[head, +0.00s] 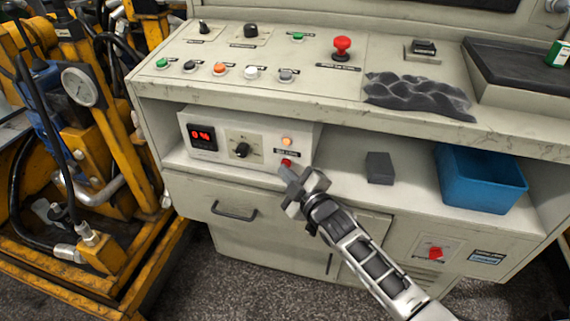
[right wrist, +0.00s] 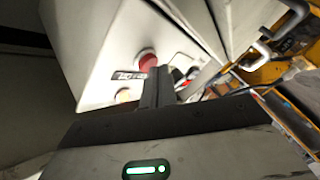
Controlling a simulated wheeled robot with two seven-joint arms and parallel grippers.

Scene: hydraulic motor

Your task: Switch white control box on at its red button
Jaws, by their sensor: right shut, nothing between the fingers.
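The white control box (head: 217,140) stands on the shelf under the console top, with a lit red digital display (head: 202,136), a black knob (head: 241,150) and a glowing orange lamp (head: 287,141). Its red button (head: 287,162) is at the lower right of its front face. My right gripper (head: 291,178) is shut and empty, with its fingertips just below the button in the head view. In the right wrist view the red button (right wrist: 147,59) shows right beside the tips of my right gripper (right wrist: 159,72). I cannot tell whether they touch. My left gripper is not in view.
A dark grey block (head: 380,168) and a blue bin (head: 480,178) stand on the same shelf to the right. The console top (head: 330,85) overhangs the shelf and carries a red mushroom button (head: 342,46). Yellow machinery (head: 95,140) stands at the left.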

